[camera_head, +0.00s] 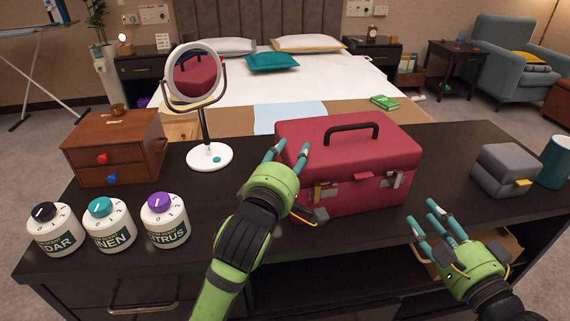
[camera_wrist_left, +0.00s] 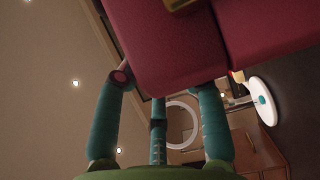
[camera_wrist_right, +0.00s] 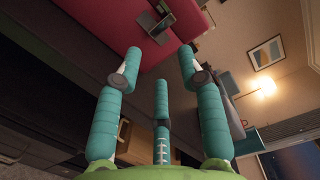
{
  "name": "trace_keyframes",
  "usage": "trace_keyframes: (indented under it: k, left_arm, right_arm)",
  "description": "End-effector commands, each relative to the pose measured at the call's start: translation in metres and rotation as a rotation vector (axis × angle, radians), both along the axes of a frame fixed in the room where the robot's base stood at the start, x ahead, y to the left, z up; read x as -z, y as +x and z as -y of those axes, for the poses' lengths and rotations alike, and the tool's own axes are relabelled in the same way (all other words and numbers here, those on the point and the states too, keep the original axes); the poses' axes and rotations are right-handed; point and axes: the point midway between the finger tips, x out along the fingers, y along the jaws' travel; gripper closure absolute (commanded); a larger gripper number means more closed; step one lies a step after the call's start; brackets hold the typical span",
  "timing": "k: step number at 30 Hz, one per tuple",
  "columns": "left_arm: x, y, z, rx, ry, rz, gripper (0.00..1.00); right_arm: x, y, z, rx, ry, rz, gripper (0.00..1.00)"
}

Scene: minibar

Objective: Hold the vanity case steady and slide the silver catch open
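The red vanity case (camera_head: 345,150), with a dark handle on its lid, stands on the dark cabinet top. A brass-coloured catch (camera_head: 325,191) is at its front left. The silver catch (camera_head: 395,181) is at its front right; whether it is open is too small to tell. My left gripper (camera_head: 290,150) has its fingers spread at the case's left front corner; contact is unclear. The case (camera_wrist_left: 170,50) lies just beyond its fingers in the left wrist view. My right gripper (camera_head: 425,212) is open and empty, in front of and below the silver catch, which shows beyond its fingertips (camera_wrist_right: 155,27).
A round mirror (camera_head: 209,157) and a wooden drawer box (camera_head: 115,145) stand left of the case. Several dial-topped jars (camera_head: 110,230) stand front left. A grey box (camera_head: 505,170) and a teal cup (camera_head: 555,162) stand to the right. An open shelf lies below the top's front edge.

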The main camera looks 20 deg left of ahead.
Motion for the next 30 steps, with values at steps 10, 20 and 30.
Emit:
trace_keyframes:
  k: [10, 20, 30]
  left_arm:
    - [0.0, 0.026, -0.001, 0.001, 0.001, 0.001, 0.6]
    - [0.0, 0.026, -0.001, 0.001, 0.0, 0.001, 1.0]
    - [0.0, 0.026, -0.001, 0.0, 0.0, 0.002, 1.0]
  right_arm:
    - [0.0, 0.0, 0.0, 0.0, 0.0, 0.0, 0.61]
    - [0.0, 0.0, 0.0, 0.0, 0.0, 0.0, 0.61]
    - [0.0, 0.0, 0.0, 0.0, -0.002, 0.002, 1.0]
